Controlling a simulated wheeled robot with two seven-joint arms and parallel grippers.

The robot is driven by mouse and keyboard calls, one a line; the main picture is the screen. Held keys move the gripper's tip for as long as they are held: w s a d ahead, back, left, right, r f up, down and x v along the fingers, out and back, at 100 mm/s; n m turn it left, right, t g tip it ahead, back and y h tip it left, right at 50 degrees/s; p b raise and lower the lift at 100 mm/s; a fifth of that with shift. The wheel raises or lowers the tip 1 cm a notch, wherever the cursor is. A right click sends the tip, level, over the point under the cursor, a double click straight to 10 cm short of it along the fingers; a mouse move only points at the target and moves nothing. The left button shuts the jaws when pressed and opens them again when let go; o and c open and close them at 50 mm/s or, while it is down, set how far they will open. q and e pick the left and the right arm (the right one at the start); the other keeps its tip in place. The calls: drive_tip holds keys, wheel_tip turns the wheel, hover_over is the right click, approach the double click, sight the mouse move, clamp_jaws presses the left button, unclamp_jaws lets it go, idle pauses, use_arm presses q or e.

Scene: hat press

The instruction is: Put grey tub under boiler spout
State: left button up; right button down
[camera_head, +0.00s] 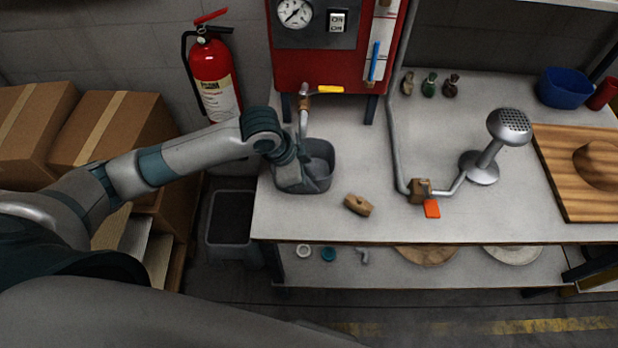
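The grey tub (323,160) stands upright on the left end of the table. The boiler spout (304,118) comes down from the red boiler (340,66) and its lower end shows over the back left part of the tub. My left gripper (300,181) is at the tub's left side, over its near left wall and rim. The arm hides that side of the tub, so whether the fingers are closed on the wall cannot be made out. My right gripper is not in view.
A wooden block (358,205) lies right of the tub near the front edge. A pipe with an orange-handled valve (421,191) and a silver steamer head (509,126) stand farther right. A fire extinguisher (213,80) and cardboard boxes (110,130) are left of the table.

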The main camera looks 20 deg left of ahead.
use_arm(q)
drive_tip(key=shift+a+r, duration=0.15)
drive_tip(key=shift+r, duration=0.35)
drive_tip(key=b+v, duration=0.1)
drive_tip(key=v, duration=1)
drive_tip(key=shift+b, duration=0.3)
